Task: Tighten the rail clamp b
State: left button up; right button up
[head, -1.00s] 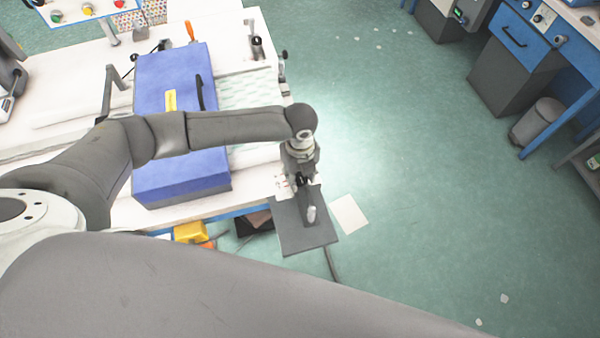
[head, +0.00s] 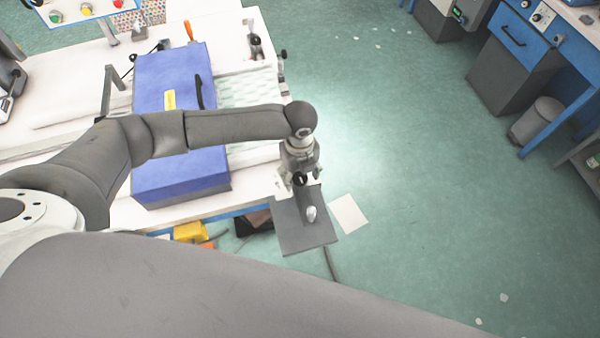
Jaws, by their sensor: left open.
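My left gripper (head: 300,182) points down at the right edge of the white table, near its front corner. Its pale fingers are spread apart. A small dark round part shows between the fingers; I cannot tell whether it is a clamp knob or part of the gripper. No clamp can be made out clearly under the gripper, since the wrist and fingers cover that spot. Farther up the right edge, a clamp-like fitting with a black knob (head: 283,54) sticks out. No label tells which clamp is b. My right gripper is not in view.
A blue case (head: 175,90) lies on the white table (head: 85,55), left of the gripper. Below the gripper is a grey plate (head: 290,236) with a pale upright piece (head: 311,213). A white sheet (head: 349,215) lies beside it. The green floor at right is largely clear.

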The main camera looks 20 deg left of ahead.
aim_at(300, 177)
pick_arm(q)
notch_tip(300, 177, up, 12)
jog(key=shift+f, duration=0.25)
dwell(0.6)
